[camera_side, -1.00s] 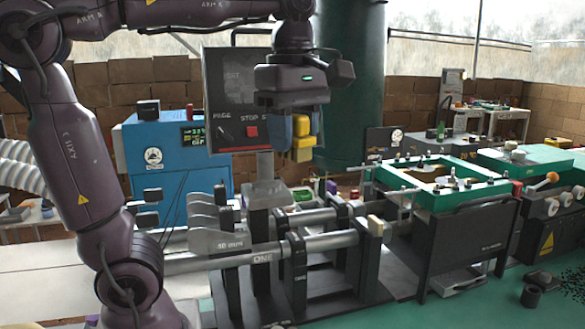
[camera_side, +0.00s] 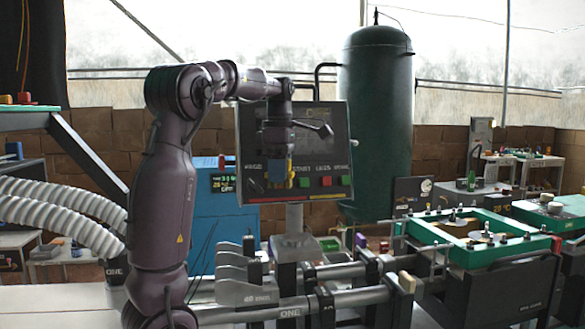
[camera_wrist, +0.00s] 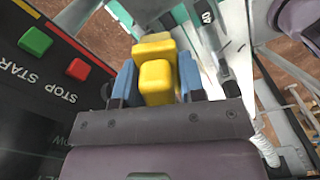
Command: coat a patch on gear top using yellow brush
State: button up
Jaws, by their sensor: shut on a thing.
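My gripper (camera_side: 278,172) has blue fingers, which also show in the wrist view (camera_wrist: 157,75). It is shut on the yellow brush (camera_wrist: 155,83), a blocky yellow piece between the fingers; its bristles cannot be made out. In the side view the yellow brush (camera_side: 279,182) hangs below the wrist, in front of the control panel and above the metal rods. I cannot make out the gear for certain. A green frame (camera_side: 425,238) at the right holds a tan, round-edged part (camera_side: 462,228), which may or may not be it.
The control panel (camera_side: 335,112) with coloured buttons stands close behind my gripper; it fills the left of the wrist view (camera_wrist: 25,75). Metal rods (camera_side: 345,299) on dark supports lie below. A green tank (camera_side: 377,120) and a blue cabinet (camera_side: 217,215) stand behind.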

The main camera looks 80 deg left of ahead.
aim_at(280, 187)
jog(key=shift+d+f, duration=0.1)
jog(key=shift+f, duration=5.5)
jog(key=shift+w, duration=0.45)
jog(key=shift+w+r, duration=0.25)
jog(key=shift+w, duration=0.3)
jog(key=shift+w+r, duration=0.2)
jog(key=shift+w, duration=2.25)
jog(key=shift+s, duration=3.4)
jog(key=shift+s+a, duration=0.1)
jog(key=shift+a, duration=0.2)
jog(key=shift+w, duration=3.45)
jog(key=shift+s, duration=3.25)
jog(key=shift+s+r, duration=0.15)
jog(key=shift+r, duration=0.05)
jog(key=shift+a, duration=0.1)
jog(key=shift+r, duration=3.1)
